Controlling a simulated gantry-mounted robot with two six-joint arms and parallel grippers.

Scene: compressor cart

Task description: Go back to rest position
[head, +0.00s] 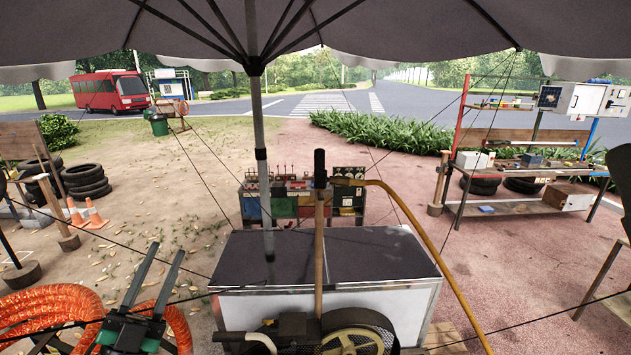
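The compressor cart has a dark flat top (300,258) and white sides, and stands in front of me at the lower middle of the head view. A belt wheel (352,344) and dark machinery sit at its near side. A wooden handle with a black grip (319,170) stands upright there, and a yellow hose (425,248) arches from near it to the lower right. My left gripper (166,250) is left of the cart, apart from it. Its two dark fingers point up and away, spread with nothing between them. My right gripper does not show.
Orange corrugated hose (50,302) lies around my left gripper's lower part. A tool bench (290,208) stands behind the cart; a workbench (525,175) is at right. Tires (86,181) and traffic cones (95,214) are at left. An umbrella pole (261,165) rises by the cart.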

